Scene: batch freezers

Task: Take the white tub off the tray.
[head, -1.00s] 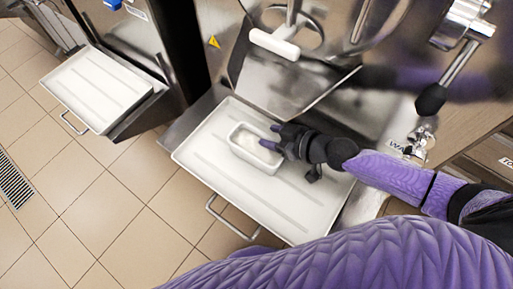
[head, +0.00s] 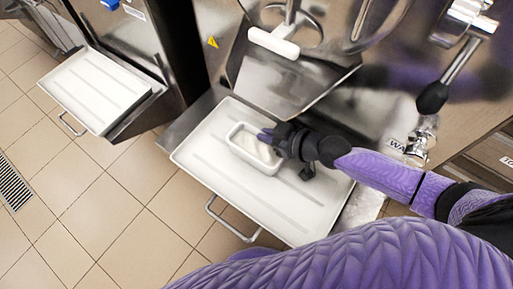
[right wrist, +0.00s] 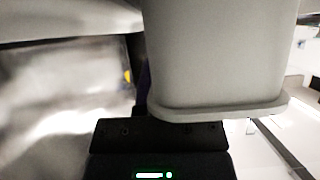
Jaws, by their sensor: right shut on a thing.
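The white tub (head: 246,154) is a small open rectangular container with pale content, over the white tray (head: 205,163) of the near freezer. My right gripper (head: 266,138) is shut on the tub's right end wall. In the right wrist view the tub (right wrist: 215,55) fills the upper middle, close in front of the gripper. Whether the tub's base touches the tray is hard to tell. My left gripper is not in view.
The freezer's metal chute (head: 285,75) and white-handled door stand just behind the tray. A tap lever with a black knob (head: 432,97) is at the right. A second white tray (head: 95,88) is at the left. Tiled floor lies open in front.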

